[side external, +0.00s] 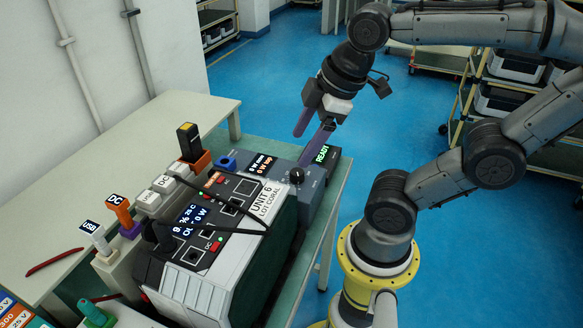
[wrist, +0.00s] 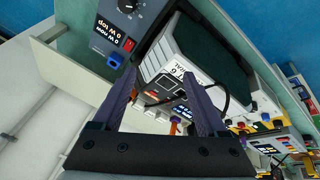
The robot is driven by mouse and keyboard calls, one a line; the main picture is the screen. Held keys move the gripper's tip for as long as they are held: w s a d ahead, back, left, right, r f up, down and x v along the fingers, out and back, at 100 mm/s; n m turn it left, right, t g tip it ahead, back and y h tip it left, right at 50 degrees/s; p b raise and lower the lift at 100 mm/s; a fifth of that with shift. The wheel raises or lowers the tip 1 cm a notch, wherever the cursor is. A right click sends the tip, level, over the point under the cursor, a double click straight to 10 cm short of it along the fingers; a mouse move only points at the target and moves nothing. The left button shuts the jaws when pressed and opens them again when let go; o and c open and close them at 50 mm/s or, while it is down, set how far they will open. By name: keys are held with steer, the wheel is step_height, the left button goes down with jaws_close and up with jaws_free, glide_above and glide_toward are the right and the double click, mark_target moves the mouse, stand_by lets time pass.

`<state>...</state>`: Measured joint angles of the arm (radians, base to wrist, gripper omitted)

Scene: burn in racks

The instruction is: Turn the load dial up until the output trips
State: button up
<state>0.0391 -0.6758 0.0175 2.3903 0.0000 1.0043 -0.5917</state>
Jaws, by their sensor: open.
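The load dial (side external: 297,175) is a black round knob on the grey load box (side external: 312,192) behind the power unit. It also shows at the top edge of the wrist view (wrist: 128,6), partly cut off. The load display (side external: 259,163) reads 0 W now and 0 W top. A green READY sign (side external: 321,154) stands beside the box. The power unit (side external: 222,240), labelled UNIT 6, has a screen (side external: 192,235) showing OUT 0 W. My gripper (side external: 299,149) is open and empty, above and apart from the dial. Its purple fingers (wrist: 159,75) show in the wrist view.
A red switch (wrist: 129,44) is on the load box, with a blue connector (wrist: 114,61) beside it. The table (side external: 150,118) is clear at the back left.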

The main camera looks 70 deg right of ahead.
steer(key=w+d+n+g, duration=0.3)
steer(key=w+d+n, duration=0.1)
steer(key=d, duration=0.2)
steer(key=m+g, duration=0.1)
steer(key=g, duration=0.1)
glide_toward(297, 171)
steer(key=f, duration=0.8)
steer(key=shift+s+f, duration=0.2)
steer(key=shift+f, duration=0.1)
jaws_close()
